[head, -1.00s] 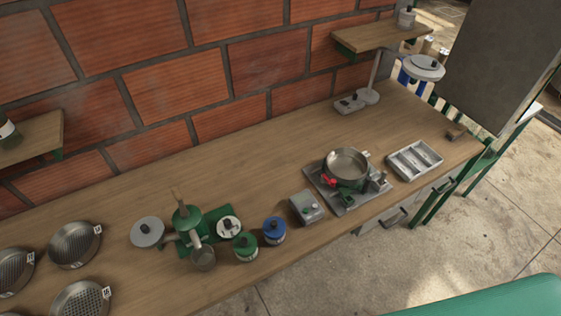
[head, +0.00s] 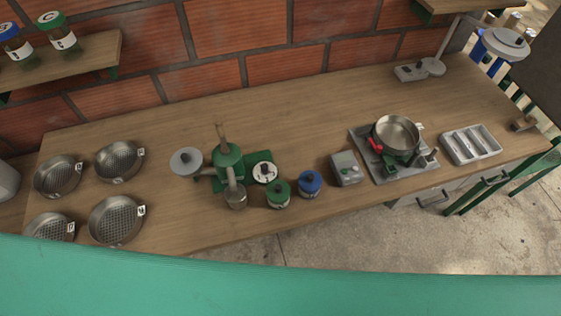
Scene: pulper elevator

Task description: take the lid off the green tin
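The green tin (head: 279,195) stands upright on the wooden counter, near its front edge. Its lid (head: 279,187) is on top and has a dark knob. A blue tin (head: 310,183) stands just to its right. A white-topped tin (head: 265,172) stands just behind it to the left. Neither of my grippers is in the head view.
A green hand-cranked pulper (head: 228,165) stands left of the tins, with a metal cup (head: 236,197) in front. Several sieves (head: 117,219) lie at the left. A grey scale (head: 346,168), a pan (head: 397,133) on a stove and a divided tray (head: 470,145) are at the right. The counter (head: 320,110) behind is clear.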

